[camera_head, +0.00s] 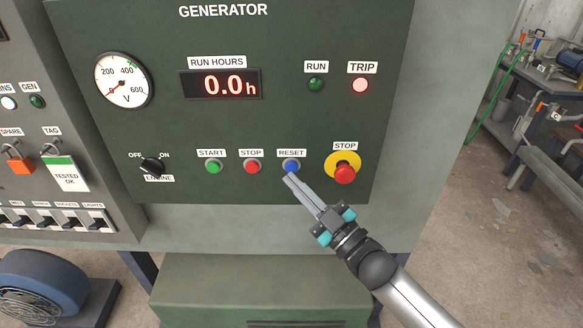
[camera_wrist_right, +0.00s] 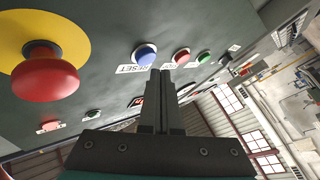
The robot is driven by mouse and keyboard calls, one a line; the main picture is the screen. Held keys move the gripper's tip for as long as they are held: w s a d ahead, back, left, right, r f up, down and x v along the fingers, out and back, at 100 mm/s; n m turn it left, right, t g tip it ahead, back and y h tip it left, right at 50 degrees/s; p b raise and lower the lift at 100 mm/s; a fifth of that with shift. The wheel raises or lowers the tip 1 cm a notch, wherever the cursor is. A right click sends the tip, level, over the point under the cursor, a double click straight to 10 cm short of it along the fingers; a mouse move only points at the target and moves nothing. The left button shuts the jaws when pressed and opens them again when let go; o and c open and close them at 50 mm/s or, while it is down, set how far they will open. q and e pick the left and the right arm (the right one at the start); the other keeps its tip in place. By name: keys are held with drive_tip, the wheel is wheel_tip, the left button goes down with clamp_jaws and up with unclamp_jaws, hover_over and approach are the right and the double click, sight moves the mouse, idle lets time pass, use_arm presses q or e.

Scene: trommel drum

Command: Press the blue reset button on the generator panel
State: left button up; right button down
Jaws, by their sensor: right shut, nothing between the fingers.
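The generator panel (camera_head: 300,120) is a dark green face with labelled controls. The blue reset button (camera_head: 291,166) sits under its RESET label, between the red STOP button (camera_head: 252,167) and the emergency stop. My right gripper (camera_head: 287,178) is shut and empty, its fingertips just below the blue button in the head view. I cannot tell whether they touch it. In the right wrist view the blue button (camera_wrist_right: 145,54) shows just beyond and left of the fingertips (camera_wrist_right: 161,72). My left gripper is not in view.
A red mushroom stop (camera_head: 345,174) on a yellow disc is close right of the reset button. A green START button (camera_head: 214,166) and a black engine switch (camera_head: 152,167) lie to the left. The TRIP lamp (camera_head: 360,85) looks pale red; the display reads 0.0 h.

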drive_tip(key=shift+w, duration=0.1)
idle(0.7)
drive_tip(key=shift+w, duration=0.3)
drive_tip(key=shift+w+b, duration=0.4)
drive_tip(key=shift+w, duration=0.05)
idle(0.6)
idle(0.4)
drive_tip(key=shift+s+p, duration=0.6)
drive_tip(key=shift+s, duration=0.25)
drive_tip(key=s+p, duration=0.3)
drive_tip(key=s, duration=0.2)
